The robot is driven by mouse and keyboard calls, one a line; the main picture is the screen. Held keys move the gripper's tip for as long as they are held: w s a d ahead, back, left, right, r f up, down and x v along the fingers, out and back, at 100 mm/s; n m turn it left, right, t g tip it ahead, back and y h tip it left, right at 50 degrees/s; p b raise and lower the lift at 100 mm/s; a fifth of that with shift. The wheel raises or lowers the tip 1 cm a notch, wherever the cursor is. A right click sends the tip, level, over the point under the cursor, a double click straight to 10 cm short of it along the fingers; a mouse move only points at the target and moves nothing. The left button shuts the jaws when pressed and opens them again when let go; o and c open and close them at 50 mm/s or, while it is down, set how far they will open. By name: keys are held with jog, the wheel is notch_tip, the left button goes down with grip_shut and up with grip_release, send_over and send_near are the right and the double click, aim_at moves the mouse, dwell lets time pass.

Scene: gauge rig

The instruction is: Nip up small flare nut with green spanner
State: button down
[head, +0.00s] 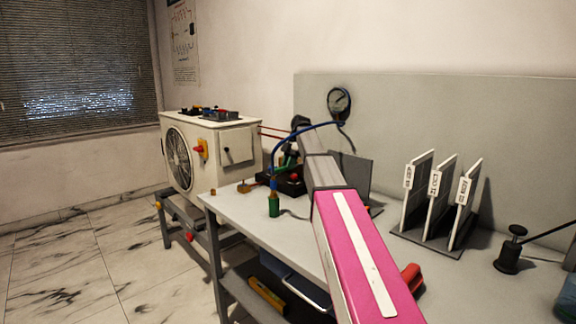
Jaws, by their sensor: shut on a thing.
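My arm reaches across the bench, and my gripper (288,155) is at its far end, small and partly hidden by the wrist. It is shut on a slim green piece, which looks like the green spanner (281,166), just above and left of a dark block with a red knob (294,177). The small flare nut cannot be made out at this size. I cannot tell whether the spanner touches anything.
A white outdoor unit (210,150) stands left of the bench (240,206). A green cylinder (274,206) stands near the bench edge. A rack of white panels (435,190) and a black knobbed object (509,252) are right.

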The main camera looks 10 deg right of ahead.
jog(key=shift+w+d, duration=0.45)
jog(key=shift+d, duration=0.3)
dwell(0.3)
jog(key=c, duration=1.7)
grip_release()
grip_shut()
jog(key=shift+w, duration=0.15)
jog(key=shift+w+a+m+t, duration=0.25)
jog(key=shift+w+m, duration=0.25)
jog(key=shift+m, duration=0.15)
jog(key=shift+w+a+m+t, duration=0.25)
jog(key=shift+w+m, duration=0.25)
jog(key=shift+m, duration=0.15)
jog(key=shift+w+a+m, duration=0.1)
jog(key=shift+w+m, duration=0.2)
jog(key=shift+w, duration=0.05)
jog(key=shift+s+d+n, duration=0.3)
jog(key=shift+s+n, duration=0.55)
jog(key=shift+n, duration=0.05)
